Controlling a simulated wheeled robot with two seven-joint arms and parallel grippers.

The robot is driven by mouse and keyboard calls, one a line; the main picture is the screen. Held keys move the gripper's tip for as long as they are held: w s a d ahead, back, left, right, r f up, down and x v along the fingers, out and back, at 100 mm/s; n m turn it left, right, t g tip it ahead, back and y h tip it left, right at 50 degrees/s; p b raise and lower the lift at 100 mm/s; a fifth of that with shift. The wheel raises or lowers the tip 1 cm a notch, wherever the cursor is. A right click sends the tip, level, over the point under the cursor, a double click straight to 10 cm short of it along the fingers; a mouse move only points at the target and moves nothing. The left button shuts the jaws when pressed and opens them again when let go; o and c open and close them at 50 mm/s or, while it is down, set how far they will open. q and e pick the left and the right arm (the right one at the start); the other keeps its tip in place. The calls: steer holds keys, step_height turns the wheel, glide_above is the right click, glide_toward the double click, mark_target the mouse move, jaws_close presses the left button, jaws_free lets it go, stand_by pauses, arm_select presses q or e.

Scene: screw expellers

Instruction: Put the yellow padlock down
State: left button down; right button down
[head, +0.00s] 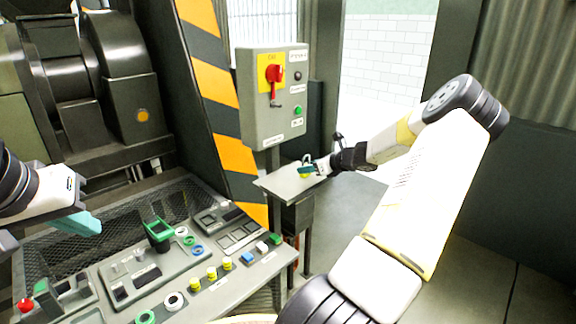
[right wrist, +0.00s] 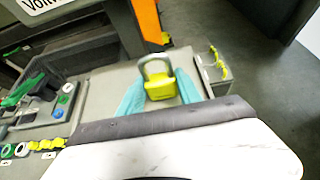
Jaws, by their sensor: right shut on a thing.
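The yellow padlock (right wrist: 160,88) with its grey shackle sits between the teal fingers of my right gripper (right wrist: 158,97), in the right wrist view. In the head view my right gripper (head: 312,169) is at the small grey shelf below the switch box, shut on the padlock (head: 304,175), which shows only as a small yellow spot. The padlock is over or on the shelf top (head: 283,186); I cannot tell whether it touches it. My left gripper (head: 78,223) is at the left above the console, seen from the side, so its opening is unclear.
A grey switch box (head: 275,95) with a red rotary handle (head: 274,82) stands behind the shelf. A sloped control console (head: 225,265) with buttons and yellow knobs fills the lower left. A yellow-black striped post (head: 222,90) stands left of the box. Open floor lies right of the shelf.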

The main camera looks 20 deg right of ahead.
steer(key=shift+f, duration=0.15)
steer(key=c, duration=0.8)
jaws_free()
